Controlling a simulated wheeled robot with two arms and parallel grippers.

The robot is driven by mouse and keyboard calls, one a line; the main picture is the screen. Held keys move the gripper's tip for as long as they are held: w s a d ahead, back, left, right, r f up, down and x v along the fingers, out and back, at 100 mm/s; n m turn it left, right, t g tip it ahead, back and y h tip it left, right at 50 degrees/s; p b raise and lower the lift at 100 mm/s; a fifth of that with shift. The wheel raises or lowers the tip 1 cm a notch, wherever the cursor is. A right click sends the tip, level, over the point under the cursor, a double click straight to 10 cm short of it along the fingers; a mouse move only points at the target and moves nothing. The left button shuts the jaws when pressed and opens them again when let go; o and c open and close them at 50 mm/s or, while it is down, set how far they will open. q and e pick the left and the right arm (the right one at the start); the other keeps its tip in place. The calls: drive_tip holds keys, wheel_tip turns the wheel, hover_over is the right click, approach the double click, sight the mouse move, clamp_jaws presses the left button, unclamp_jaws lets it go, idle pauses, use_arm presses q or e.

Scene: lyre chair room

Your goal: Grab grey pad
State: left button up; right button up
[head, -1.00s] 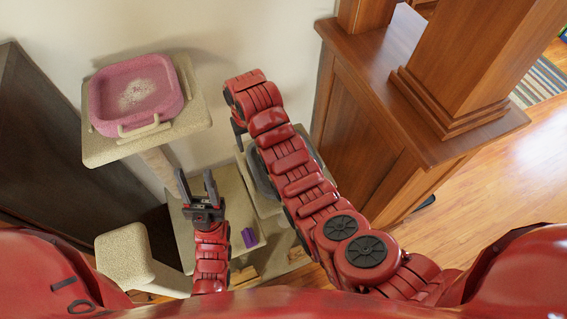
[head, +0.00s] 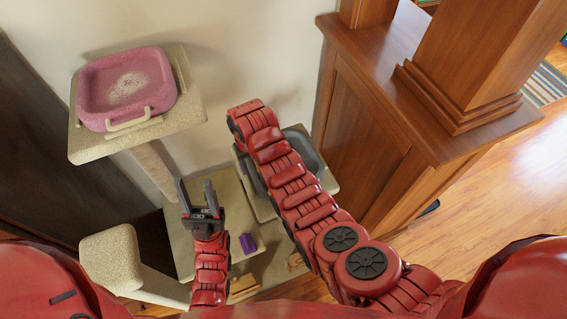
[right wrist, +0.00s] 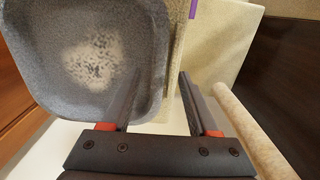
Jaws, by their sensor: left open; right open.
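The grey pad (head: 308,150) is a shallow tray-like cushion with raised sides on a beige platform; my right arm covers much of it in the head view. In the right wrist view the grey pad (right wrist: 40,75) fills the upper left, with a pale patch in its middle. My right gripper (right wrist: 160,74) is open and empty there; its left finger overlaps the pad's rim in the picture, and its right finger is outside the pad. I cannot tell whether it touches. My left gripper (head: 196,181) is open and empty above a lower beige platform, left of the pad.
A pink pad (head: 128,85) with a handle lies on the high platform at left. A small purple object (head: 248,243) is on the lower platform (head: 235,205). A beige block (head: 110,255) stands lower left. A wooden cabinet (head: 365,120) stands close right of the grey pad.

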sight(254, 173)
wheel_tip(254, 173, down, 3)
drive_tip(key=shift+s+d+f+p, duration=0.15)
drive_tip(key=shift+f+p, duration=0.05)
drive_tip(key=shift+p, duration=0.65)
drive_tip(key=shift+f, duration=0.7)
drive_tip(key=shift+c, duration=0.3)
clamp_jaws()
